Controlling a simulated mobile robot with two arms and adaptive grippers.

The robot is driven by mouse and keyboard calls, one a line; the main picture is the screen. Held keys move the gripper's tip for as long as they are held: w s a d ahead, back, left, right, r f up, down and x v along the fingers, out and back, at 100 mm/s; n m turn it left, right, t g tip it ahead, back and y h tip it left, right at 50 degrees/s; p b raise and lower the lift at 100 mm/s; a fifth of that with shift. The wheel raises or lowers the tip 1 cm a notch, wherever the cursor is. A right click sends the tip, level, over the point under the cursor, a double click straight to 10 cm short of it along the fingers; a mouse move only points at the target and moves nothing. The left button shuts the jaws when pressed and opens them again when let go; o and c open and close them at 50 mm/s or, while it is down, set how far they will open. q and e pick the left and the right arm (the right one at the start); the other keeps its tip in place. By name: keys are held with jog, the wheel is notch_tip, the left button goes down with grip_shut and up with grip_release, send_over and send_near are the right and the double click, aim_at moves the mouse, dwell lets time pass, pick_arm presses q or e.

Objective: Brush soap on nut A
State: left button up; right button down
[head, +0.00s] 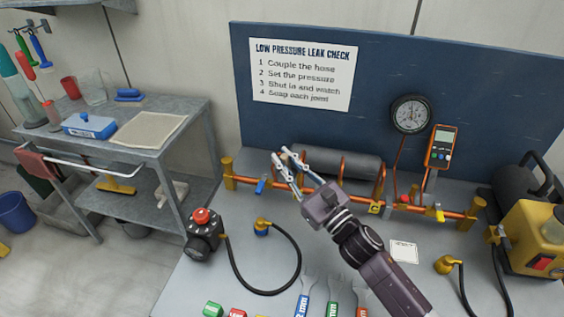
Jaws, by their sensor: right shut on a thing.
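My right gripper (284,163) reaches in from the lower right over the bench, its fingers in front of the copper pipe run and the grey cylinder (358,164). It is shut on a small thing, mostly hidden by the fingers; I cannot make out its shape. No letter A is readable, so I cannot tell which nut is A. My left gripper is out of view.
A pressure gauge (411,114) and an orange meter (441,147) are at the blue back panel (380,75). A black hose (264,291) and a red-topped regulator (203,230) lie left on the bench. Several coloured tools lie at the front. A yellow machine (530,238) stands right.

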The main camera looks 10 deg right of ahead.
jog(key=shift+w+d+f+b, duration=0.25)
jog(key=shift+w+f+b, duration=0.1)
jog(key=shift+f, duration=0.25)
jog(key=shift+w+d, duration=0.35)
jog(key=shift+d, duration=0.05)
jog(key=shift+w+d+b, duration=0.3)
jog(key=shift+d+b, duration=0.05)
jog(key=shift+b, duration=0.05)
jog(key=s+a+r+p, duration=0.2)
jog(key=s+r+p, duration=0.2)
jog(key=r, duration=0.1)
jog(key=shift+s, duration=0.35)
